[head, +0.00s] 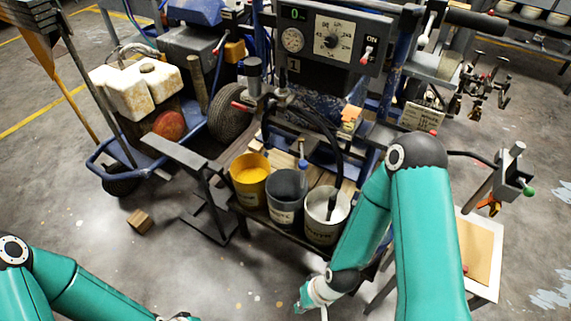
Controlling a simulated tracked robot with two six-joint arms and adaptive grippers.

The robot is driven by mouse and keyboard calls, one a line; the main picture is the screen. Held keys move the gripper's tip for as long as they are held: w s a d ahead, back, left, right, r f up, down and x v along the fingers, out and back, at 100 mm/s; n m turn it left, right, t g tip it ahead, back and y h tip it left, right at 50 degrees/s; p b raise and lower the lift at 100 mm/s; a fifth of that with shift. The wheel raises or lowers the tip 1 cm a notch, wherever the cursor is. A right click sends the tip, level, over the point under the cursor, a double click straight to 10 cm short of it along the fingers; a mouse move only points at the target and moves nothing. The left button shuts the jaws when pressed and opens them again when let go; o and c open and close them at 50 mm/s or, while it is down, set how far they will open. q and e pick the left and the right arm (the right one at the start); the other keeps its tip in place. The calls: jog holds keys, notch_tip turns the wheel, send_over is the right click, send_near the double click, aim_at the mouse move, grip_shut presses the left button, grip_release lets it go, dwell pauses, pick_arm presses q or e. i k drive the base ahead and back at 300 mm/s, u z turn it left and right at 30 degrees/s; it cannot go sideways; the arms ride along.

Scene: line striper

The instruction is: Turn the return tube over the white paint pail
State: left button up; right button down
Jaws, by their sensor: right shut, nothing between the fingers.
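The white paint pail (311,231) stands at the right end of a row of three pails on a low stand, with a dark stick in its pale paint. A black curved tube (335,140), which looks like the return tube, arches down behind the pails; its outlet is hard to make out. My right gripper (308,298) is low in front of the stand, below and apart from the white pail, shut and empty. My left gripper (180,317) barely shows at the bottom edge, mostly cut off, far from the pails.
A yellow pail (249,192) and a dark grey pail (284,214) stand left of the white one. A control panel (333,36) rises behind. A blue cart (105,165) stands left. A board (478,250) lies right of my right arm. The floor at front left is mostly clear.

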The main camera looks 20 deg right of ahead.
aim_at(302, 165)
jog(key=u, duration=0.1)
jog(key=i, duration=1)
jog(key=z, duration=0.05)
